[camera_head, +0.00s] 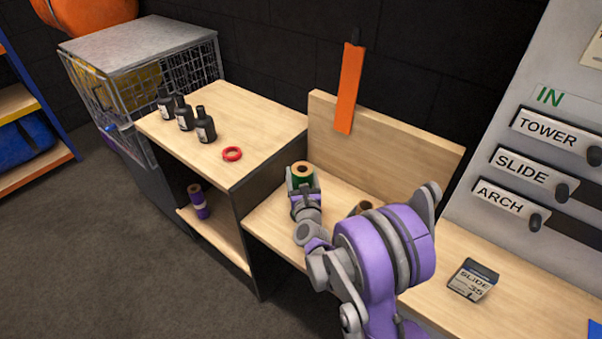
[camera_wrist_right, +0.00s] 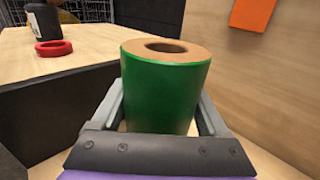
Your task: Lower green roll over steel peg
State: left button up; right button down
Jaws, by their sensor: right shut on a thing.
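The green roll (camera_head: 302,173) has a tan core with an open top. It is upright between the fingers of my right gripper (camera_head: 303,184), above or on the lower wooden bench beside the dark side panel. In the right wrist view the green roll (camera_wrist_right: 165,95) fills the space between the gripper's two grey fingers (camera_wrist_right: 162,108), which are shut on it. I cannot tell whether its bottom touches anything. The steel peg is not visible in either view. My left gripper is not in view.
Another tan-cored roll (camera_head: 363,207) shows partly behind my purple arm. A red ring (camera_head: 232,154) and black bottles (camera_head: 205,128) stand on the higher shelf top at left. A purple roll (camera_head: 198,202) is on the shelf below. A SLIDE box (camera_head: 473,280) sits at right.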

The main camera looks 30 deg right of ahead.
grip_release()
jog(key=b+v, duration=0.1)
jog(key=v, duration=1)
jog(key=shift+w, duration=0.1)
dwell(0.3)
